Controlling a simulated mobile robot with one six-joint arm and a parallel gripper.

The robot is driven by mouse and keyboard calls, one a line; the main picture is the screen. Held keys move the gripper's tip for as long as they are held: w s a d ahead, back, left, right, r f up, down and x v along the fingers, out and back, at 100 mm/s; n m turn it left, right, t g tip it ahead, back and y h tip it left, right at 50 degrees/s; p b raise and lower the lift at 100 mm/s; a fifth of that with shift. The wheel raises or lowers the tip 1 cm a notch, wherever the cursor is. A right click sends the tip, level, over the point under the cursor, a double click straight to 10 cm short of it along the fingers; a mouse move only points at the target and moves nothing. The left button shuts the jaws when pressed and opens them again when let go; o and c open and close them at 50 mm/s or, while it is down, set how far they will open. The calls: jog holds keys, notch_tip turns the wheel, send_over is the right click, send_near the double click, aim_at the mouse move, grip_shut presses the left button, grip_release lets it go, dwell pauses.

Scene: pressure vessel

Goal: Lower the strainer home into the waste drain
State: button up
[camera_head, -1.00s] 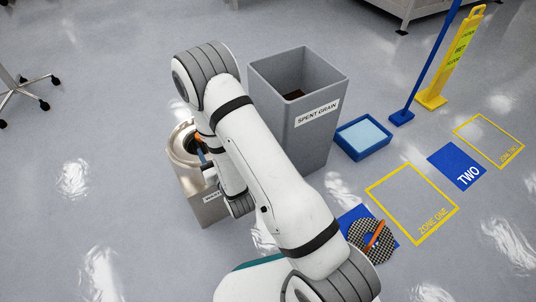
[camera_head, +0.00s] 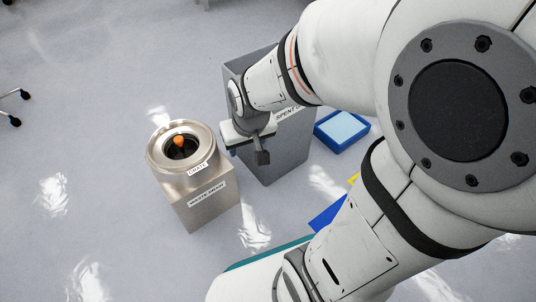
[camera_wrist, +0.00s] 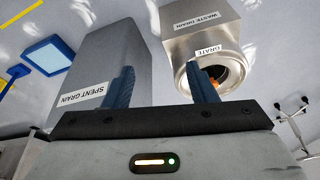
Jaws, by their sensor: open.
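The waste drain is a steel box (camera_head: 204,201) with a raised round rim labelled "GRATE" (camera_head: 158,153). The strainer shows as an orange handle (camera_head: 179,141) standing in the dark opening inside the rim. The handle also shows in the wrist view (camera_wrist: 213,83), partly behind a finger. The strainer's body is in the dark, so I cannot tell how deep it sits. My gripper (camera_head: 262,157) is to the right of the drain, apart from it, in front of the grey bin. In the wrist view its two blue fingers (camera_wrist: 162,86) are spread and empty.
A tall grey "SPENT GRAIN" bin (camera_head: 277,158) stands right of the drain, close behind my gripper. A blue tray (camera_head: 341,130) lies beyond it. Wheeled stand legs (camera_head: 12,106) show at the far left. The floor left of the drain is clear.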

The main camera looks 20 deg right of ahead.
jog(key=s+d+r+g, duration=0.2)
jog(key=s+r, duration=0.1)
jog(key=s, duration=0.5)
jog(key=shift+d+r, duration=0.2)
jog(key=shift+d, duration=0.1)
jog(key=shift+s, duration=0.1)
